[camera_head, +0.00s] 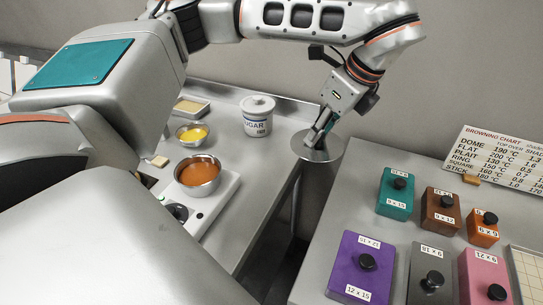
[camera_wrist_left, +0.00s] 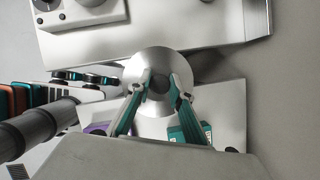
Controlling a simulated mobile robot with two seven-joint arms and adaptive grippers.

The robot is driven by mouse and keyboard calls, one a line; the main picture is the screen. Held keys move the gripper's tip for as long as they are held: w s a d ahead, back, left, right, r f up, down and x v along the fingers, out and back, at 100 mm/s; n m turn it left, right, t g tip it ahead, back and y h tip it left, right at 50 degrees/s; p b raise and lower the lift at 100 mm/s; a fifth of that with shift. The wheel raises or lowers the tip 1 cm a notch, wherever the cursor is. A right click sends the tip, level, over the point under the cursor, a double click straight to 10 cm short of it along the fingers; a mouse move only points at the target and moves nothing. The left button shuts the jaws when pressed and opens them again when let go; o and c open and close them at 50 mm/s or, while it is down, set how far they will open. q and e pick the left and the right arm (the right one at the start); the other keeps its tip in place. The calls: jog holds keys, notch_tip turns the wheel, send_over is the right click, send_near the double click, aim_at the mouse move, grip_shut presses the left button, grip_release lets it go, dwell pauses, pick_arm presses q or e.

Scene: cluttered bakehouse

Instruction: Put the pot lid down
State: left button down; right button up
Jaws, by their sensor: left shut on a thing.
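The pot lid (camera_head: 332,150) is a round grey metal disc at the upper middle of the head view. My left gripper (camera_head: 320,138) reaches down to it from above and is shut on its knob. In the left wrist view the lid (camera_wrist_left: 158,58) lies between and beyond the two fingertips (camera_wrist_left: 162,82), which close on its dark centre. It appears to hang over the gap between the two steel tables; its exact height is hard to tell. My right gripper is out of view.
The left counter (camera_head: 262,160) bears a sugar jar (camera_head: 257,119), a yellow-filled bowl (camera_head: 192,136) and an orange-brown-filled pan (camera_head: 197,186) on a white appliance. The right table (camera_head: 335,212) holds several knobbed coloured blocks and a browning chart (camera_head: 500,157); its back left part is clear.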

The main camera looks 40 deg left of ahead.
pick_arm(q)
jog(key=w+a+r+m+t+h+p, duration=0.1)
jog(key=a+r+m+t+h, duration=0.15)
jog(key=a+m, duration=0.7)
jog(key=w+a+r+m+t+h, duration=0.2)
jog(key=a+m+h, duration=0.35)
jog(key=m, duration=0.75)
jog(key=shift+m+g+y, duration=0.25)
jog(key=shift+g+y, duration=0.1)
jog(key=shift+y, duration=0.35)
jog(key=f+b, duration=0.1)
jog(key=f, duration=0.4)
jog(key=a+f+b, duration=0.1)
jog(key=f, duration=0.8)
jog(key=shift+s+a+f+b, duration=0.2)
jog(key=shift+a+f+b, duration=0.1)
jog(key=shift+b, duration=0.1)
jog(key=shift+f, duration=2.4)
jog(key=shift+f, duration=0.1)
jog(key=c, duration=1.8)
grip_release()
